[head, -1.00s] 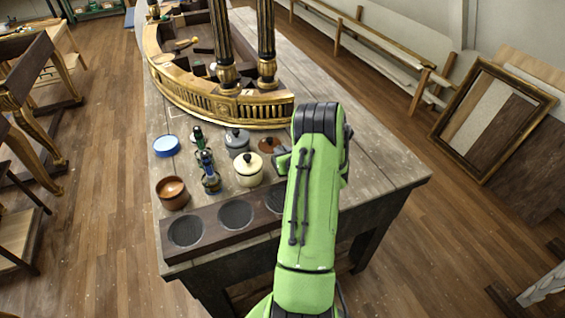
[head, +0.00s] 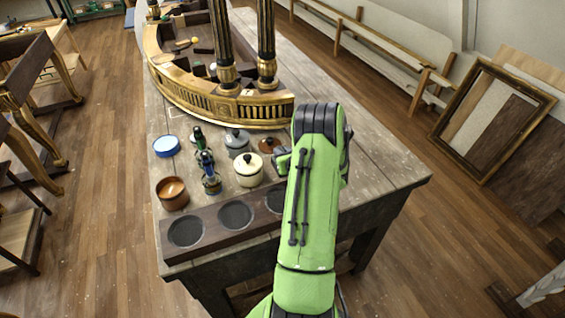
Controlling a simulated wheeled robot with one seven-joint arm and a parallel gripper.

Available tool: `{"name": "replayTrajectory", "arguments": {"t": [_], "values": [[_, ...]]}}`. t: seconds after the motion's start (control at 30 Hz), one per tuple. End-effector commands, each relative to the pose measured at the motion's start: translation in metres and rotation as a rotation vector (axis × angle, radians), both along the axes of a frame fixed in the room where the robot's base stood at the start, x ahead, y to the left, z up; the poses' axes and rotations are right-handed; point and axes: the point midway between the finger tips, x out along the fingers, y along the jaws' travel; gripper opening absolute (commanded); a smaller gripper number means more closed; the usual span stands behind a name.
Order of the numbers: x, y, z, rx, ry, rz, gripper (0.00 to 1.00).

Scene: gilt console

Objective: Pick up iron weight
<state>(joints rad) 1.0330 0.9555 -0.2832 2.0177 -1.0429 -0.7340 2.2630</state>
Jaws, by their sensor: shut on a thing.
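A dark grey, round, knobbed piece (head: 237,139) stands on the worktable behind the cream pot. A brown, round, knobbed piece (head: 268,146) stands to its right, close behind the gripper. I cannot tell for sure which piece is the iron weight.
A dark board with round recesses (head: 205,238) lies along the front. A gilt console piece (head: 225,109) stands behind. The table's right side is clear.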

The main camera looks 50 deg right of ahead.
Motion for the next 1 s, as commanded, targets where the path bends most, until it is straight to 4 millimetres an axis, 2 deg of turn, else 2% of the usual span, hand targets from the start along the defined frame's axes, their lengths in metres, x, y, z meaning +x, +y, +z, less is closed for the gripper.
{"name": "replayTrajectory", "arguments": {"t": [0.23,0.37,0.47,0.7,0.8,1.0], "values": [[0.001,-0.001,0.006,-0.004,-0.006,-0.001,0.0],[0.001,-0.001,0.02,-0.007,-0.005,0.0,0.0],[0.001,-0.001,0.042,-0.009,-0.007,0.001,0.0],[0.001,-0.001,0.117,-0.012,-0.009,0.001,0.0],[0.001,-0.001,0.143,-0.011,-0.009,0.001,0.0],[0.001,-0.001,0.175,-0.007,-0.006,0.001,0.0]]}}
